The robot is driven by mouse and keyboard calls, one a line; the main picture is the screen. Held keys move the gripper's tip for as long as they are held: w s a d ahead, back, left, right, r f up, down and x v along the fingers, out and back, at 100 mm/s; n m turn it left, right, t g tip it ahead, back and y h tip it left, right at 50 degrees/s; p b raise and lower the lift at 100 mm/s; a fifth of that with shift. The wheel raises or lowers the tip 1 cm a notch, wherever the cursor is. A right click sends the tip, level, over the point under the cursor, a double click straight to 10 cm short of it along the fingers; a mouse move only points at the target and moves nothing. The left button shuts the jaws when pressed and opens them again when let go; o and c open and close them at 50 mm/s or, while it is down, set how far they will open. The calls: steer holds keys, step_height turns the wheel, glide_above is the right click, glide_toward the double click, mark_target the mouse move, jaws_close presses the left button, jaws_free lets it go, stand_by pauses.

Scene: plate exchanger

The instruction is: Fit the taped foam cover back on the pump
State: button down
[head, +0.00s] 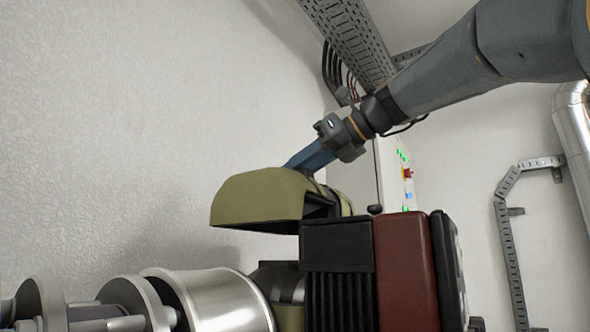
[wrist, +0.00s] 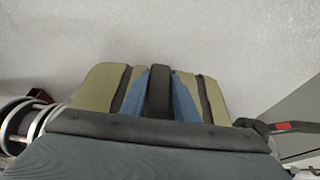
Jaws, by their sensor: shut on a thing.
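The foam cover (head: 258,198) is an olive half shell with an open, dark underside. In the wrist view the cover (wrist: 100,85) shows dark tape bands across it and a black strap or grip (wrist: 159,88) in its middle. My gripper (head: 308,160) has blue fingers. In the wrist view my gripper (wrist: 161,97) is shut on that black piece, one finger on each side. The cover is in the air, above the silver pipework and the black finned block (head: 337,265), and partly behind that block. Which part is the pump is unclear; its body is largely hidden.
A silver flanged cylinder (head: 222,300) lies at lower left. A red-brown block (head: 405,270) adjoins the finned block. A control cabinet (head: 390,170) with lit buttons stands behind my gripper. A cable tray (head: 350,35) hangs above. The wall space at left is clear.

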steer(key=shift+f+b, duration=0.7)
steer(key=shift+f, duration=0.4)
